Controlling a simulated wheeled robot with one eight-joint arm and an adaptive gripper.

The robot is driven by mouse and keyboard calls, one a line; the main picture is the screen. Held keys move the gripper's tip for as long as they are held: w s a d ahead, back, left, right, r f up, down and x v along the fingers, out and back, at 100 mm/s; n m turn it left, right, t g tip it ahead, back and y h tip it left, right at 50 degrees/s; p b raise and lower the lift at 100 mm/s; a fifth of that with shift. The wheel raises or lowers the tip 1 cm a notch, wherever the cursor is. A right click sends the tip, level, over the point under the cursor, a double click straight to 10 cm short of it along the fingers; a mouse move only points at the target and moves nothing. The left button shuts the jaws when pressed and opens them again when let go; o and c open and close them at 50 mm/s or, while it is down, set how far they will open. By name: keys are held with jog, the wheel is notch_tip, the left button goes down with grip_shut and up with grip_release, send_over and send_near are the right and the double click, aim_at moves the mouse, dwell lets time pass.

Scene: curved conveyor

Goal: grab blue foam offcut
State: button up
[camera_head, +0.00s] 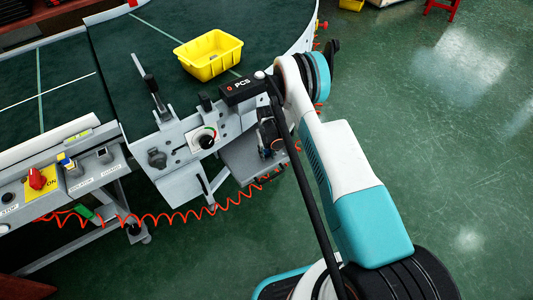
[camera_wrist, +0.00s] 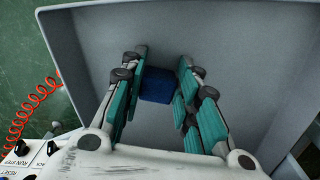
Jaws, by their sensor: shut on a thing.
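The blue foam offcut (camera_wrist: 157,86) is a small dark blue block in the wrist view, between the teal-padded fingers of my gripper (camera_wrist: 161,68). My gripper is shut on it, with a finger on each side. It is inside a grey tray (camera_wrist: 240,45) with raised walls. In the head view, the offcut is not visible, and my arm and the conveyor parts hide most of the gripper.
A curved green conveyor (camera_head: 140,60) carries a yellow bin (camera_head: 208,58). A control panel with a red knob (camera_head: 37,180) is at left. A coiled orange cable (camera_head: 170,220) hangs below the conveyor. The green floor at right is mostly clear.

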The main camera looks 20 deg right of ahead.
jog(key=shift+r, duration=0.15)
notch_tip(320, 180, up, 28)
jog(key=p, duration=0.9)
